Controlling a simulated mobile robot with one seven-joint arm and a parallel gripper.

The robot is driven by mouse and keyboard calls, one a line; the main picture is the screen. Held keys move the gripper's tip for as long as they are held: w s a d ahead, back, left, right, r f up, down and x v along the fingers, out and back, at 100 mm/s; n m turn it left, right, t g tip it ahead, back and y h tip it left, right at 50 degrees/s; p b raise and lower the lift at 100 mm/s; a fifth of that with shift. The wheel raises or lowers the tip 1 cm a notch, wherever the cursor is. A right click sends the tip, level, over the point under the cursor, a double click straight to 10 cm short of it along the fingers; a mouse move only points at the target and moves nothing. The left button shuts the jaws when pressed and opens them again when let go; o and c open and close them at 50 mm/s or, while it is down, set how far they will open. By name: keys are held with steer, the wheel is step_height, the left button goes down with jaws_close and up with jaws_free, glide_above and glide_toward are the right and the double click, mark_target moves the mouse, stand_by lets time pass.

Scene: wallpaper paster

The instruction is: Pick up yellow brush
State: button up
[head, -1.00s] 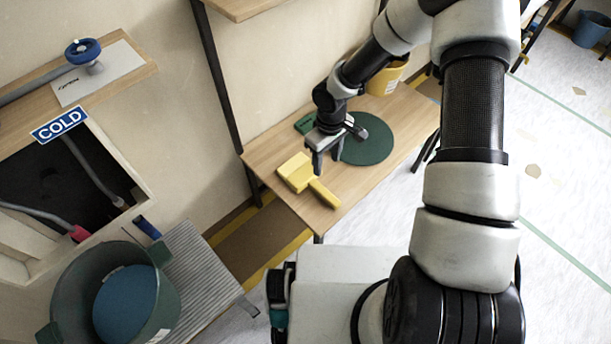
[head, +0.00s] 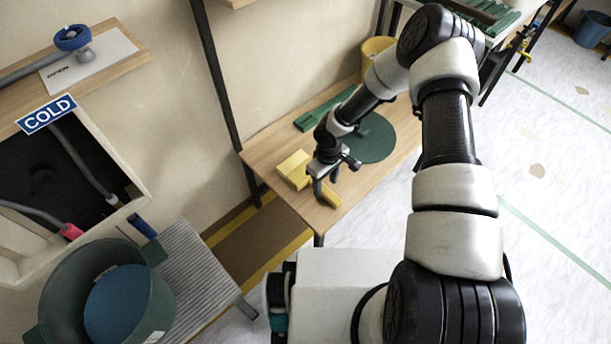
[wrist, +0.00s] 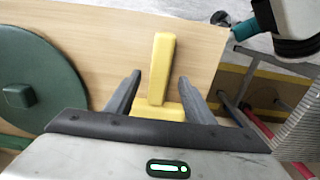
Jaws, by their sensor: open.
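The yellow brush (head: 294,168) lies on the wooden table, with a wide block head at the left and a handle (head: 330,194) pointing toward the front right edge. My gripper (head: 325,195) is over the brush, open, and hides the part between head and handle. In the wrist view, the yellow brush (wrist: 161,70) shows between the two open fingers of my gripper (wrist: 158,85), with its handle pointing away. Its head is mostly hidden behind the gripper body. I cannot tell how high the fingertips are above the table.
The wooden table (head: 262,155) also bears a round green lid (head: 368,145), a long green tool (head: 318,112) and a yellow bucket (head: 376,46) at the back. A green pot (head: 60,290) with blue contents stands on a striped counter (head: 200,270) at the lower left.

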step_height(320, 180, down, 2)
steer(key=shift+f, duration=0.2)
steer(key=c, duration=1.1)
step_height(320, 180, up, 10)
steer(key=shift+r+p, duration=0.1)
steer(key=shift+p, duration=0.95)
